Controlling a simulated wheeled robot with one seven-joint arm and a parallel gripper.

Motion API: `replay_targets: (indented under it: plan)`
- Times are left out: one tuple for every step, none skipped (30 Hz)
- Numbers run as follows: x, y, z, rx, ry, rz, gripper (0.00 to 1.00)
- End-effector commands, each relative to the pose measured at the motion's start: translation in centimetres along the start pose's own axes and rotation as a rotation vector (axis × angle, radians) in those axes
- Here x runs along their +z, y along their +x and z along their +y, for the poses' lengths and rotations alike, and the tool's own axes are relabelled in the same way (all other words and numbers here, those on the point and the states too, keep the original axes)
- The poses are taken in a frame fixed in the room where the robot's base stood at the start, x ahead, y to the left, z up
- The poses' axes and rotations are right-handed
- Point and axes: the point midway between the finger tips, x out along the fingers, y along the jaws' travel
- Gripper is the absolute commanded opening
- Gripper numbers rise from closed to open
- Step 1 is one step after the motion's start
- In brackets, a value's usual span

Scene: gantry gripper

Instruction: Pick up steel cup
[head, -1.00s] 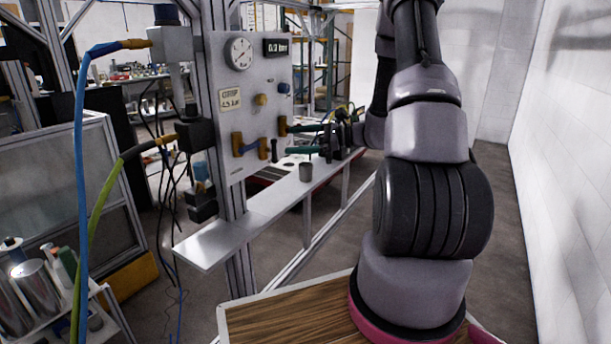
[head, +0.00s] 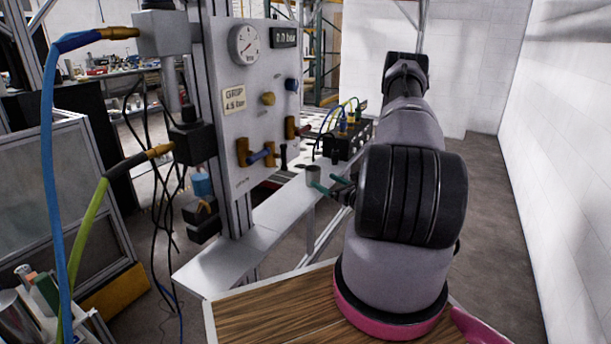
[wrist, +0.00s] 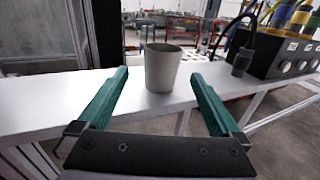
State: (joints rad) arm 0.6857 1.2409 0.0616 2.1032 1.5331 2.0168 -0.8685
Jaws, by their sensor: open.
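The steel cup (head: 313,176) is a small plain grey cup standing upright on the light metal shelf (head: 224,256). In the wrist view the cup (wrist: 162,68) stands just beyond the fingertips, centred between them. My gripper (wrist: 159,78) is open, with its two green fingers apart and nothing between them. In the head view my gripper (head: 331,184) is at the cup's right side, partly hidden by my arm. I cannot tell from the head view whether a finger touches the cup.
A panel (head: 228,140) with a gauge and knobs stands left of the cup. A black box with cables (head: 346,140) sits on the shelf behind the cup; it also shows at right in the wrist view (wrist: 281,54). The shelf left of the cup is clear.

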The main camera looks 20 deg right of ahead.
Motion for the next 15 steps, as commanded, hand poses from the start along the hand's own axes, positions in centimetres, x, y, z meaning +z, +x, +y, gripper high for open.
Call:
replay_targets:
  plan:
    - [-0.1, 0.4, 0.0, 0.000, 0.000, 0.000, 1.00]
    - [-0.1, 0.8, 0.0, -0.001, -0.001, 0.000, 1.00]
    - [-0.1, 1.4, 0.0, 0.000, -0.002, 0.000, 1.00]
    - [-0.1, 2.0, 0.1, 0.001, -0.002, -0.001, 1.00]
    - [-0.1, 2.5, 0.1, 0.001, -0.002, -0.001, 1.00]
    - [-0.1, 3.1, 0.1, 0.001, -0.001, -0.001, 1.00]
    - [-0.1, 3.6, 0.0, 0.001, -0.002, -0.001, 1.00]
    - [-0.1, 4.0, 0.1, 0.002, -0.003, 0.000, 1.00]
    - [-0.1, 4.5, 0.0, 0.000, -0.001, 0.000, 1.00]
    - [-0.1, 4.8, 0.0, -0.001, -0.001, 0.000, 1.00]
    - [-0.1, 5.0, 0.0, 0.000, -0.001, 0.000, 1.00]
    - [-0.1, 5.3, 0.0, 0.000, -0.001, 0.000, 1.00]
    - [-0.1, 5.5, 0.0, 0.000, -0.001, 0.000, 1.00]
    - [-0.2, 5.7, 0.0, 0.000, 0.000, 0.000, 1.00]
    - [-0.2, 6.0, 0.0, 0.000, 0.000, 0.000, 1.00]
